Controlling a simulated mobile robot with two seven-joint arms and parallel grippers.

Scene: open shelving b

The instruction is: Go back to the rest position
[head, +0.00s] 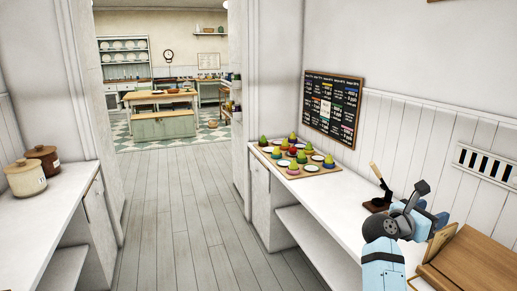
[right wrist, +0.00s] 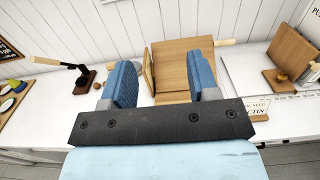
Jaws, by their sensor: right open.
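My right gripper (head: 430,217) is in the head view at the lower right, above the white counter (head: 335,213). In the right wrist view its two blue fingers (right wrist: 164,80) are spread wide apart, with nothing held between them. Beyond the fingers a wooden box-like object (right wrist: 176,62) with a thin upright board (right wrist: 149,72) stands on the counter. My left gripper is in neither view.
A dark stand with a wooden handle (head: 381,186) is near my right gripper. A wooden board of colourful cones (head: 318,171) lies farther back. Lidded jars (head: 25,179) stand on the left counter. The plank floor (head: 185,215) between the counters is clear.

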